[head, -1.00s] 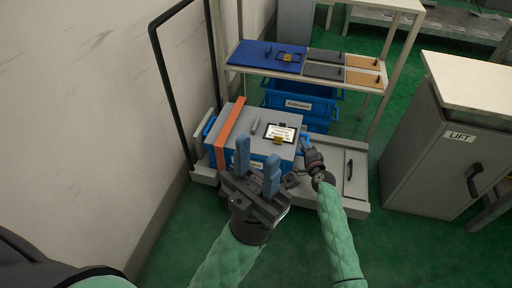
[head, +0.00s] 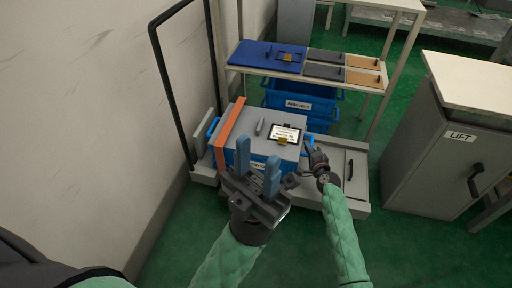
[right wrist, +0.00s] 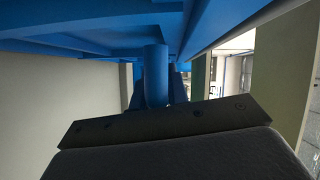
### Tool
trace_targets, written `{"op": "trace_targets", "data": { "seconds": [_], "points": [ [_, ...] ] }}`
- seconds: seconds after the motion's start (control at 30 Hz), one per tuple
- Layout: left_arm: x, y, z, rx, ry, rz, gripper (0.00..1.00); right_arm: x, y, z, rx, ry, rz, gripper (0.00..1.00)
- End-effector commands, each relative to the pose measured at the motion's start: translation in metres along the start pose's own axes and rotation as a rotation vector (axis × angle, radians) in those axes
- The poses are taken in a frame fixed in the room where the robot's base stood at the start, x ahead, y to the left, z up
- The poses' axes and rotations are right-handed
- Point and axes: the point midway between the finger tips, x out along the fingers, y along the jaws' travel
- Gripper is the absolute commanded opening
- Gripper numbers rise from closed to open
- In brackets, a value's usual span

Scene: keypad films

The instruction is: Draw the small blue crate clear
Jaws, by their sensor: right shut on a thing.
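The small blue crate (head: 288,169) sits on the low grey cart under a grey lid (head: 252,140), with an orange strap (head: 231,122) across its left part. Its front label is mostly hidden behind my left gripper. My right gripper (head: 312,158) is at the crate's right end. In the right wrist view a round blue bar (right wrist: 156,75) of the crate stands between the fingers, with the blue crate body above, and the gripper is shut on it. My left gripper (head: 257,168) is open and empty, its blue fingers pointing up in front of the crate.
A grey cart (head: 353,205) with a black push frame (head: 173,90) stands by the wall. Behind it, a rack holds a labelled blue crate (head: 290,97) below a shelf with blue, grey and tan panels (head: 265,55). A grey LIFT cabinet (head: 430,150) is at the right.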

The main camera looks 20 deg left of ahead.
Motion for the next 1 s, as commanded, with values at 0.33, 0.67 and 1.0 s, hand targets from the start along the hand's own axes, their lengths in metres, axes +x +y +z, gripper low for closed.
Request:
{"op": "trace_targets", "data": {
  "seconds": [0.33, 0.67, 1.0],
  "points": [
    [-0.004, 0.0, 0.0, 0.0, 0.0, 0.0, 0.36, -0.007, 0.004, -0.013, -0.002, 0.002, 0.0, 0.0],
    [-0.007, 0.0, 0.0, 0.0, 0.0, 0.0, 0.36, -0.014, 0.006, -0.024, -0.002, 0.001, 0.0, 0.0],
    [-0.007, 0.0, 0.0, 0.0, 0.0, 0.0, 0.36, -0.016, 0.007, -0.029, -0.001, 0.001, 0.001, 0.0]
  ]
}}
